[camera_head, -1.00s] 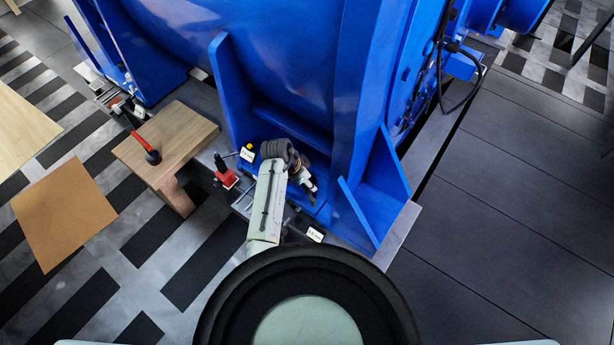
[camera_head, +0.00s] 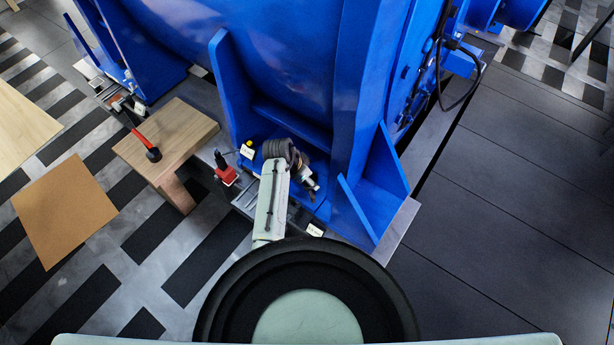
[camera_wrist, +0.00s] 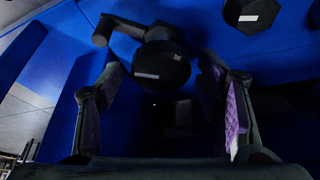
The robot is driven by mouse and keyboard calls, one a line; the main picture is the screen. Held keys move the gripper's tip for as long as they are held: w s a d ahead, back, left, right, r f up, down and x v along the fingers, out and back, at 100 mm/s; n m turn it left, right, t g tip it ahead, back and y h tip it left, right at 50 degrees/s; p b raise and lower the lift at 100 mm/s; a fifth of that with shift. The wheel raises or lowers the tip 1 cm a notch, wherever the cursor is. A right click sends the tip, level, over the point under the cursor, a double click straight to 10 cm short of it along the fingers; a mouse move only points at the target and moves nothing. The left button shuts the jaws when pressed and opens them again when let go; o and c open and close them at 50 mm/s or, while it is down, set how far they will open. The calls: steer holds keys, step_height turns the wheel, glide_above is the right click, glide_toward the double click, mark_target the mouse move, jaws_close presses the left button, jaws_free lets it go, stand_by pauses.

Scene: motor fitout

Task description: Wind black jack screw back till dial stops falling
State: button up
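In the wrist view a black hex-headed screw (camera_wrist: 162,72) with a white mark and a short side arm lies ahead of my gripper (camera_wrist: 160,88). It looks like the jack screw. The two fingers, with purple pads, stand apart on either side of it; dark gaps show, and I see no clear contact. In the head view my gripper (camera_head: 309,185) is low at the foot of the blue motor (camera_head: 290,60), and my wrist hides the screw there. A small red-based device with a black top (camera_head: 224,170) stands left of my arm; I cannot make out a dial face.
A second black hex head (camera_wrist: 250,12) is at the top right of the wrist view. In the head view a wooden block (camera_head: 170,140) holds a red-handled tool (camera_head: 144,142). Blue gusset plates (camera_head: 355,215) stand close right of my gripper. White tags (camera_head: 314,230) sit nearby. Floor on the right is clear.

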steer(key=shift+o, duration=0.3)
steer(key=v, duration=1.2)
stand_by(0.9)
